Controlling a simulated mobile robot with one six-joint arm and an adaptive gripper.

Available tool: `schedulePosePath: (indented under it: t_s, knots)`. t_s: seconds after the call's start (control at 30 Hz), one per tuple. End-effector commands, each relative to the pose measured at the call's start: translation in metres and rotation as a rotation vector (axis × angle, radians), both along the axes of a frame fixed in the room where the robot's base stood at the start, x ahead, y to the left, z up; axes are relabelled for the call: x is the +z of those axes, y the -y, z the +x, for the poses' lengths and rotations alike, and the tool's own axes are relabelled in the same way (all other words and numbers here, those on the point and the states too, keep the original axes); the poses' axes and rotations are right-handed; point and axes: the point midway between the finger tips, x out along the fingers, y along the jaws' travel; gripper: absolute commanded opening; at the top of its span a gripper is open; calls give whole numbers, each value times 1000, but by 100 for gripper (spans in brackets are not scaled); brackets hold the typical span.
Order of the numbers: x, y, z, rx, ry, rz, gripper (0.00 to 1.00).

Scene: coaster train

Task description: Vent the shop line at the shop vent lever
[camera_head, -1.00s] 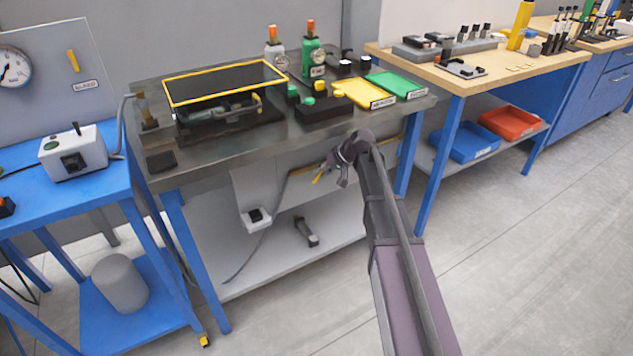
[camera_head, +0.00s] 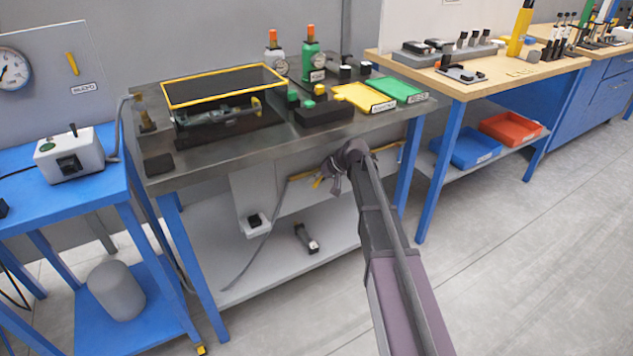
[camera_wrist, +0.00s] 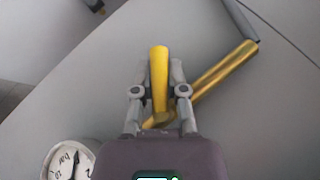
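The shop vent lever is a yellow handle (camera_wrist: 158,78) at the end of a brass pipe (camera_wrist: 222,70) in the wrist view. My gripper (camera_wrist: 160,68) has one finger on each side of the handle, close against it, and appears shut on it. The handle's tip shows between the fingertips, and its base meets the pipe near my palm. In the head view my gripper (camera_head: 335,177) is below the front edge of the dark bench, beside the small yellow lever (camera_head: 318,182). My arm partly hides that spot.
A round gauge (camera_wrist: 70,160) is close to my gripper at the wrist view's lower left. The dark bench (camera_head: 215,155) overhangs the pipe, with a grey lower shelf (camera_head: 250,275) beneath. A blue cart (camera_head: 95,195) stands left. Open floor (camera_head: 520,270) lies right.

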Motion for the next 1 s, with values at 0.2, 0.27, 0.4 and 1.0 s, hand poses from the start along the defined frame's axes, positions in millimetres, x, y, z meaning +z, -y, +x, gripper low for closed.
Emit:
schedulePosePath:
  t_s: [0.2, 0.27, 0.4, 1.0]
  knots:
    - [0, 0, 0, 1, 2, -6, 0]
    - [0, 0, 0, 1, 5, -12, 0]
    - [0, 1, 0, 2, 20, -43, 0]
    - [-5, 9, 3, 3, 190, -400, 0]
